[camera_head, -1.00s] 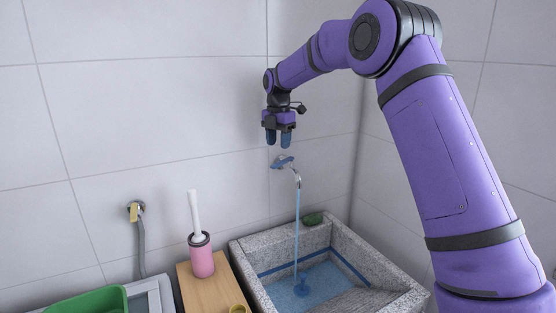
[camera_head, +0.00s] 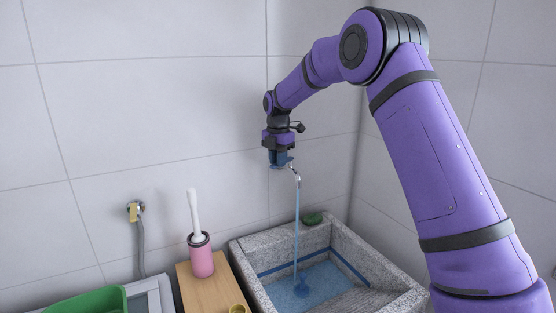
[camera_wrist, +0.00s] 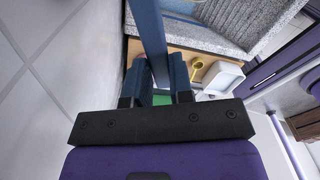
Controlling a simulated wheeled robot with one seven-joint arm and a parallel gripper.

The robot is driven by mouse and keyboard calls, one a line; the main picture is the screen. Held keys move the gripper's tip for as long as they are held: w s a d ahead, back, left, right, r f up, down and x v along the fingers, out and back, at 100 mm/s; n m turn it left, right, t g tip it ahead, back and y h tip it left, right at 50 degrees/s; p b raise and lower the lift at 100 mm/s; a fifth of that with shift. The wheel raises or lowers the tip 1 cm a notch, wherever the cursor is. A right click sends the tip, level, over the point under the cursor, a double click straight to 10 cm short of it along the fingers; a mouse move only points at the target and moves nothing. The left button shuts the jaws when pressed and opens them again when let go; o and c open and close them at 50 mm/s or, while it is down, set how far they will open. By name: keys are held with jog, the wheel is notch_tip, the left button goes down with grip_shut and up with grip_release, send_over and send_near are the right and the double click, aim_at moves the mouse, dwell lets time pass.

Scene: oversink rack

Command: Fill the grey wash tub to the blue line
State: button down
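The grey stone wash tub (camera_head: 390,305) stands at the lower right in the head view, with a blue line (camera_head: 285,265) around its inner walls. Water (camera_head: 318,283) covers its floor, its surface below the line. A stream (camera_head: 297,235) runs into it from the wall tap (camera_head: 295,175). My gripper (camera_head: 279,160) points down at the tap's blue handle (camera_head: 285,164), partly hiding it. In the wrist view the blue handle (camera_wrist: 150,35) runs between my fingers (camera_wrist: 158,70), which stand apart on either side. Whether they touch it I cannot tell.
A dark green object (camera_head: 312,218) lies on the tub's back rim. A green basin (camera_head: 95,302) is at the lower left. The wall is close behind my gripper.

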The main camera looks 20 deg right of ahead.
dwell(0.3)
jog(key=shift+s+d+n, duration=0.45)
jog(key=shift+d+n, duration=0.3)
jog(key=shift+n, duration=0.85)
jog(key=shift+s+d+n, duration=0.45)
jog(key=shift+d+n, duration=0.3)
jog(key=shift+n, duration=0.85)
jog(key=shift+s+d+n, duration=0.45)
jog(key=shift+d+n, duration=0.3)
jog(key=shift+n, duration=0.85)
jog(key=c, duration=1)
grip_release()
notch_tip(320, 180, up, 11)
jog(key=shift+f, duration=0.1)
